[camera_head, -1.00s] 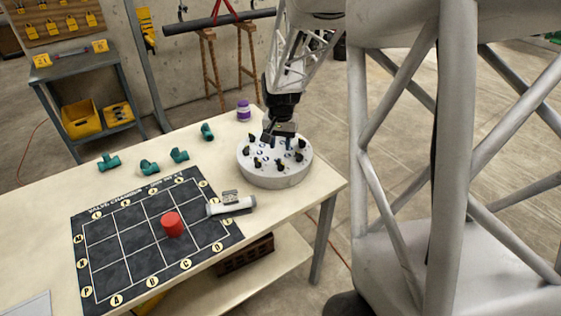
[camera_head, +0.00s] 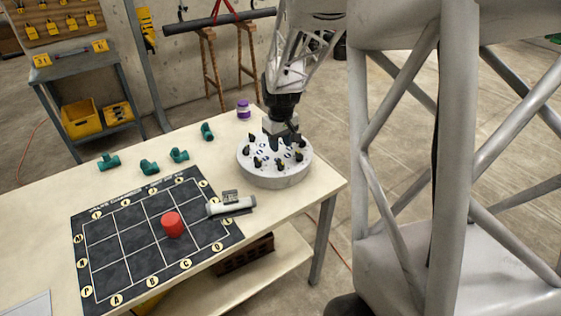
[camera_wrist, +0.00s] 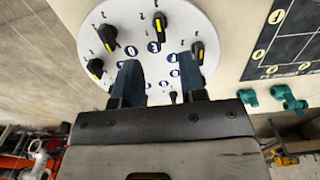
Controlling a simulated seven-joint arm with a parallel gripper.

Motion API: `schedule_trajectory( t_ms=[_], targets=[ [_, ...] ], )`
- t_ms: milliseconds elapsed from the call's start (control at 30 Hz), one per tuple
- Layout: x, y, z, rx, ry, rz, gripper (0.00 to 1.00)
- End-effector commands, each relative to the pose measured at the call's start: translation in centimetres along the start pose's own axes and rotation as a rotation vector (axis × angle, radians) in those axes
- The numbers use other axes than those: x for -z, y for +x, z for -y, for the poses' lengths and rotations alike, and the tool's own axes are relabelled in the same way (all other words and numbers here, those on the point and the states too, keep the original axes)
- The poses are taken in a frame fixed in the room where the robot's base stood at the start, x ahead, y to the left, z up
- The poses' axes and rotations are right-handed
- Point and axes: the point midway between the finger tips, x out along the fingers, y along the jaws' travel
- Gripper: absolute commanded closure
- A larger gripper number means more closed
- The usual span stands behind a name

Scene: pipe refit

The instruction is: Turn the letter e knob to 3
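The round white knob panel (camera_head: 274,180) stands on the table near its right end. It bears a ring of black knobs with yellow pointer marks and dark blue round labels. My gripper (camera_head: 284,141) is over the panel's far part. In the wrist view my gripper (camera_wrist: 158,72) has its two blue fingers apart, with panel face and labels showing between them. Black knobs show beyond the fingers, at the top (camera_wrist: 160,26), upper left (camera_wrist: 108,38), left (camera_wrist: 96,68) and right (camera_wrist: 198,52). The label letters are too small to read, so I cannot tell which is the e knob.
A black mat (camera_head: 108,262) with a white grid lies left of the panel, with a red cylinder (camera_head: 172,224) on it. A white cylinder (camera_head: 232,206) lies at its right edge. Teal pipe fittings (camera_head: 149,167) and a purple-lidded jar (camera_head: 243,109) stand farther back.

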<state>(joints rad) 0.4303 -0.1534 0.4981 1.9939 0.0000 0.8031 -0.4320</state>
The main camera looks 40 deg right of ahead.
Motion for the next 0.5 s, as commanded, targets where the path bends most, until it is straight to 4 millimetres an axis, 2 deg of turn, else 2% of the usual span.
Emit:
schedule_trajectory(
  t_ms=[267,500],
  targets=[
    [0.0,0.4,0.0,0.000,0.001,0.001,0.62],
    [0.0,2.2,0.0,0.001,0.001,0.001,0.62]
  ],
)
